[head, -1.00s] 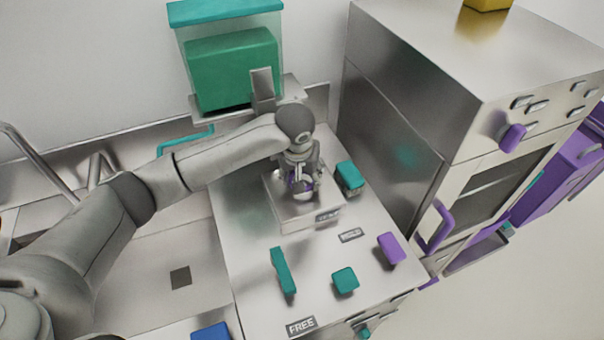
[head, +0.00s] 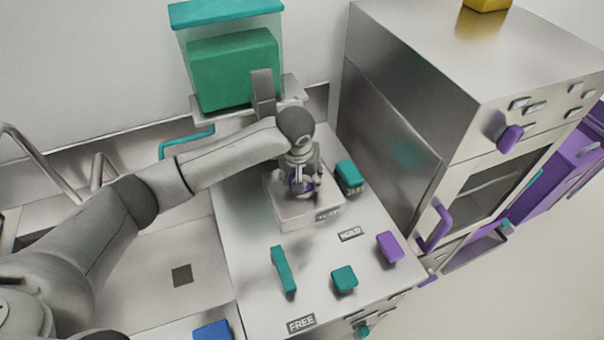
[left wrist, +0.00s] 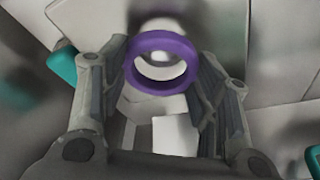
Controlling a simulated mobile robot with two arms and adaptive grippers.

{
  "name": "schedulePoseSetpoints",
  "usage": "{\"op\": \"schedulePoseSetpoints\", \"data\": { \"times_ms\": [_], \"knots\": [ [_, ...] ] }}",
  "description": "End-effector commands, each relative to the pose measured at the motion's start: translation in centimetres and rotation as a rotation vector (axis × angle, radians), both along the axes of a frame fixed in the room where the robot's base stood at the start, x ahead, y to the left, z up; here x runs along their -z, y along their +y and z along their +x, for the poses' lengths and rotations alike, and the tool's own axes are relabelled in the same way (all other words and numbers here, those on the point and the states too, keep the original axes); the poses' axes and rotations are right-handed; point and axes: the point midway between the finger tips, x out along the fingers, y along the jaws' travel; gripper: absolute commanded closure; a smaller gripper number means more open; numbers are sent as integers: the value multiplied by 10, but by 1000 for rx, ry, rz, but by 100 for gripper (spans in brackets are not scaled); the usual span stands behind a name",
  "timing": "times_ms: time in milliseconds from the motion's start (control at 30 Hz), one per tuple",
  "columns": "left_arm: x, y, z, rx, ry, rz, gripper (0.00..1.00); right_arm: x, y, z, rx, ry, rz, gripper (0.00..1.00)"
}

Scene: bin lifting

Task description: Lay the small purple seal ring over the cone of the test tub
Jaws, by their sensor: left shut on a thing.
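The purple seal ring (left wrist: 134,72) is held between the fingertips of my left gripper (head: 303,190). It shows large in the left wrist view, and only a sliver of purple shows in the head view. The test tub (head: 290,217) is a pale metal box with a TEST label on its front, directly under the gripper. A pale rounded shape, likely the cone, shows through and behind the ring in the left wrist view. I cannot tell whether the ring touches it. My right gripper is not in view.
A teal block (head: 349,177) stands close to the right of the tub. Teal pieces (head: 283,270) (head: 344,279) and a purple block (head: 390,247) lie in front. A tall metal cabinet (head: 420,110) rises at right, and a green-filled container (head: 233,70) is behind.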

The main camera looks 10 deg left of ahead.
Motion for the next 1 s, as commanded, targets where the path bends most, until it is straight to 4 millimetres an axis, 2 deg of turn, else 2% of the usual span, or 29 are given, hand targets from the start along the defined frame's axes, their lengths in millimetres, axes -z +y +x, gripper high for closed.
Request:
{"op": "schedulePoseSetpoints", "data": {
  "times_ms": [1000],
  "knots": [
    [12,0,0,0,0,-1,60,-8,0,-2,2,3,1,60]
  ]
}}
